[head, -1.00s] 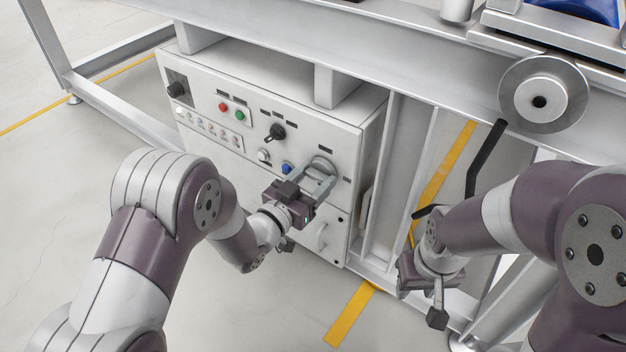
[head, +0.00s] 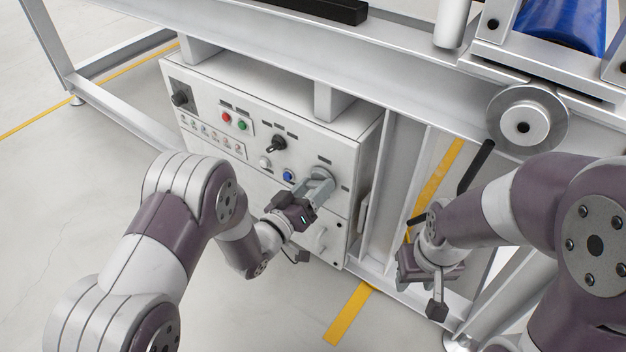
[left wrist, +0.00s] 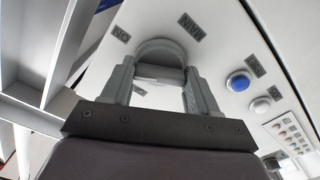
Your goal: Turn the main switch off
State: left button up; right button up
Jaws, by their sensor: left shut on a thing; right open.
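The main switch (head: 322,172) is a grey round rotary switch near the right edge of the white control box front. In the left wrist view the switch (left wrist: 162,50) sits between two grey fingers, by labels that read MAIN and ON, upside down. My left gripper (head: 320,188) is at the switch, its fingers shut on it from both sides. It also shows in the left wrist view (left wrist: 160,80). The fingers partly hide the switch, and its exact pointing is hard to tell. My right gripper (head: 437,300) is open and empty, low to the right of the box.
The control box (head: 270,75) also carries a black rotary knob (head: 277,143), red and green buttons (head: 233,122), and a blue button (head: 288,175) close to the left gripper. A metal frame stands above and right. A grey wheel (head: 527,120) is above my right arm.

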pick_arm(q)
jog(key=n+p, duration=0.3)
jog(key=shift+r+n, duration=0.15)
jog(key=shift+n, duration=0.25)
jog(key=n+p, duration=0.2)
jog(key=n, duration=0.1)
jog(key=shift+n, duration=0.3)
jog(key=n+p, duration=0.1)
jog(key=n, duration=0.1)
jog(key=n+p, duration=0.2)
jog(key=shift+f+n, duration=0.2)
jog(key=shift+n, duration=0.1)
jog(key=o, duration=1.1)
jog(key=shift+c, duration=0.2)
jog(key=shift+s+p, duration=0.1)
jog(key=shift+p, duration=0.2)
